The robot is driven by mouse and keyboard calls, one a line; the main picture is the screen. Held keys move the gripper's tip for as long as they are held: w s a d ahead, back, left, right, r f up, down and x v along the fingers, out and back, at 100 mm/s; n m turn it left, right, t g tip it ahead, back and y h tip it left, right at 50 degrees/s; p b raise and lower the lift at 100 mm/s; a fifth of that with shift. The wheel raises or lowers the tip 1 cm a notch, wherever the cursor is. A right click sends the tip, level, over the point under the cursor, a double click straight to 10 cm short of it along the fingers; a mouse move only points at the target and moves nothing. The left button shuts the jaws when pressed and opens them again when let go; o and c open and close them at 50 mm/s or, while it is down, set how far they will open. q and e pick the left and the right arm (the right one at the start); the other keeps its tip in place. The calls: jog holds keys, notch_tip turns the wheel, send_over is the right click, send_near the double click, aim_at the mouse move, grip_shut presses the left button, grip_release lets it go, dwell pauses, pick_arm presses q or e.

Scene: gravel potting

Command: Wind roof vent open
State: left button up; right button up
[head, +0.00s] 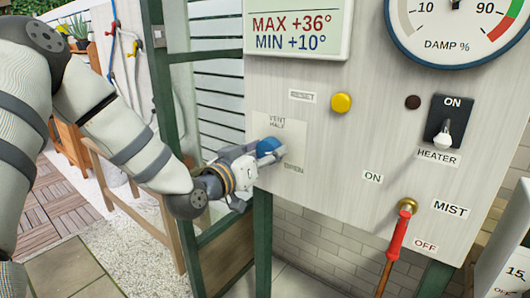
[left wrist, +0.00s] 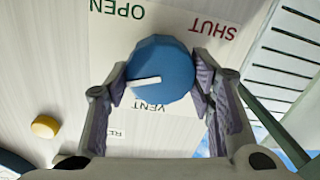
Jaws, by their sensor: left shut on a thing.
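The blue vent knob (head: 268,147) sits on a pale label plate (head: 298,128) on the control panel. My left gripper (head: 259,157) reaches it from the left and is shut on it. In the left wrist view the blue vent knob (left wrist: 172,66) lies between the two fingers of my left gripper (left wrist: 160,76), with a pad against each side. Its white pointer line points left in that upside-down view, a little below the OPEN label (left wrist: 118,8). The SHUT label (left wrist: 214,26) is at upper right. The right gripper is not in view.
The panel (head: 330,110) also carries a yellow reset button (head: 341,103), a black heater switch (head: 446,121) and a red-handled mist lever (head: 398,237). A damp dial (head: 459,25) and a temperature display (head: 297,27) are above. A green post (head: 262,240) stands below the panel.

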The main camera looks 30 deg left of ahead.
pick_arm(q)
jog(key=shift+d+r+m, duration=0.1)
jog(key=shift+r+m, duration=0.05)
jog(key=shift+m, duration=1.85)
jog(key=o, duration=1.2)
jog(key=shift+c, duration=0.2)
jog(key=shift+s, duration=0.3)
jog(key=s, duration=0.7)
